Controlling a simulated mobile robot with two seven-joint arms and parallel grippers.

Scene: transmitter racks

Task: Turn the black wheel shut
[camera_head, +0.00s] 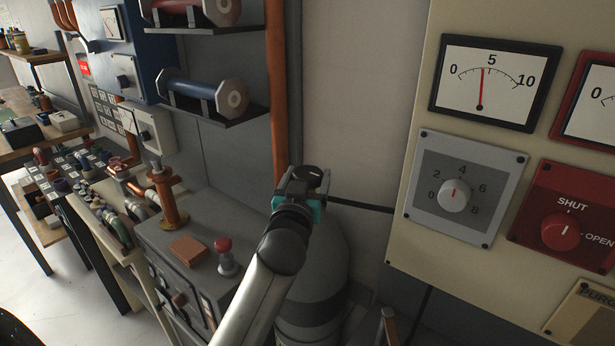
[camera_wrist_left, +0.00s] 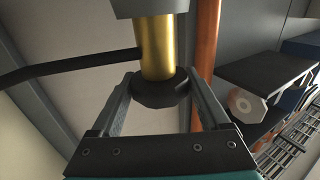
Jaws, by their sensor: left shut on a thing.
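The black wheel (camera_wrist_left: 158,92) sits on the end of a brass valve (camera_wrist_left: 155,48) in the left wrist view. In the head view, the dark round wheel (camera_head: 314,172) shows at the top of a grey gas cylinder (camera_head: 318,285), with a pale mark on it. My left gripper (camera_head: 304,184) reaches it from below and hides part of the valve. In the left wrist view my left gripper (camera_wrist_left: 160,84) has one finger on each side of the wheel and is shut on it. My right gripper is not in view.
A black hose (camera_head: 362,205) runs right from the valve towards the cream panel (camera_head: 405,230) with dials and knobs. A copper pipe (camera_head: 277,95) stands close behind the gripper. A grey cabinet (camera_head: 200,220) with a red-topped button is at left. Shelves (camera_head: 215,115) hold cylindrical parts.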

